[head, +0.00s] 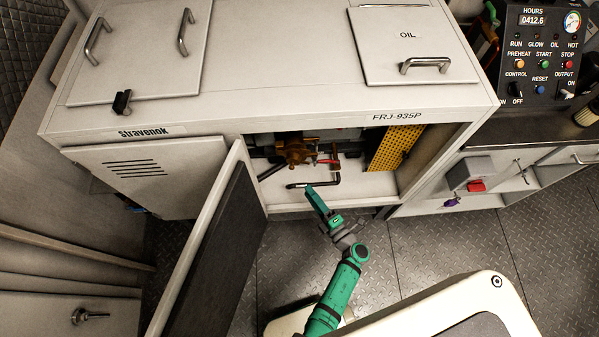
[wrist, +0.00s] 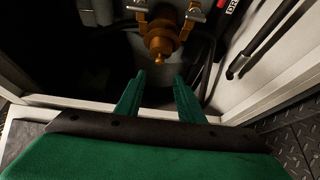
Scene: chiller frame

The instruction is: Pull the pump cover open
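A light grey door with a dark inner face (head: 222,245) stands swung open at the front of the cabinet; I take it as the pump cover, though no label on it shows. Behind it, the open bay shows a brass-orange pump part (head: 300,150), also at the top of the wrist view (wrist: 160,40). My gripper (head: 312,192) is at the bay's lower front edge, right of the open door and apart from it. In the wrist view my gripper (wrist: 160,85) has its two green fingers spread with nothing between them.
A vented panel (head: 150,175) is left of the door. A yellow perforated plate (head: 396,146) stands at the bay's right side. A black-and-metal bar (wrist: 268,40) shows right in the wrist view. Tread-plate floor (head: 465,245) lies right of my arm.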

